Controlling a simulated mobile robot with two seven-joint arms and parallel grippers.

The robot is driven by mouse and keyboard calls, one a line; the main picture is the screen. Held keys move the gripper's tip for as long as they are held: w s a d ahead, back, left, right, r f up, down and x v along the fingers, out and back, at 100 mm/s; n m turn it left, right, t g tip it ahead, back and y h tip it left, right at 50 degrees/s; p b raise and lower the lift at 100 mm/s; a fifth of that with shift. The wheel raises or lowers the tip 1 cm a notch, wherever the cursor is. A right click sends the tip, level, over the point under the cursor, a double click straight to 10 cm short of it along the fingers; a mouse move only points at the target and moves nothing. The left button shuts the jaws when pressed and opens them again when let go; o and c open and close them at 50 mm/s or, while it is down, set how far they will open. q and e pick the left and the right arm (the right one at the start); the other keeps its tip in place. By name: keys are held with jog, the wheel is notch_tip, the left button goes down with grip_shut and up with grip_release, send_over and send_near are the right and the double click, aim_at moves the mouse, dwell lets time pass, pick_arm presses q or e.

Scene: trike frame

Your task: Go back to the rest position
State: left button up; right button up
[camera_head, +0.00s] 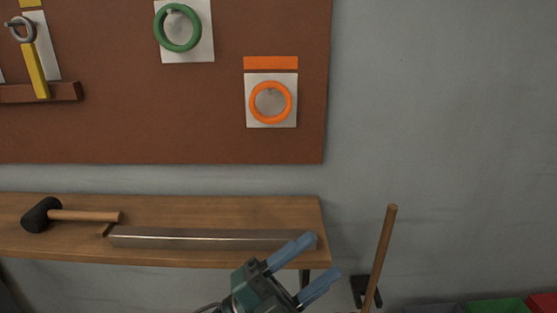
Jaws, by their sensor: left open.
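My left gripper (309,268) comes in at the bottom middle, with two blue fingers spread apart and nothing between them. It is in front of the right end of a wooden shelf (200,208), and its upper finger overlaps the right end of a long metal bar lying there. I cannot tell whether it touches the bar. My right gripper is not in view.
The metal bar (200,239) and a black-headed mallet (42,215) lie on the shelf. A brown board (120,130) above holds a green ring (159,36) and an orange ring (252,108). A wooden handle (385,245) stands right of my gripper; green (498,306) and red bins are at the lower right.

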pick_arm(q)
jog(key=w+a+f+n+t+y+p, duration=0.1)
jog(key=w+a+f+n+t+y, duration=0.2)
jog(key=a+f+n+t+y, duration=0.75)
jog(key=s+a+f+n+g+y+p, duration=0.1)
jog(key=s+a+f+n+g+y, duration=0.3)
jog(key=f, duration=0.5)
jog(key=s+a+f+n+g+y, duration=0.4)
jog(key=s+f+n, duration=0.4)
jog(key=n, duration=0.2)
jog(key=shift+a+f+g+p, duration=0.2)
jog(key=shift+f+g+p, duration=0.15)
jog(key=shift+g, duration=0.1)
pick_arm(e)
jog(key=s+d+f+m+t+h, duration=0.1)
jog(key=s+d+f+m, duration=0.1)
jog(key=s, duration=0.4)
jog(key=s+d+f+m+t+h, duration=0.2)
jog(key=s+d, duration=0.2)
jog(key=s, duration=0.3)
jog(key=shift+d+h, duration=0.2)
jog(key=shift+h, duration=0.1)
pick_arm(q)
jog(key=shift+y, duration=0.25)
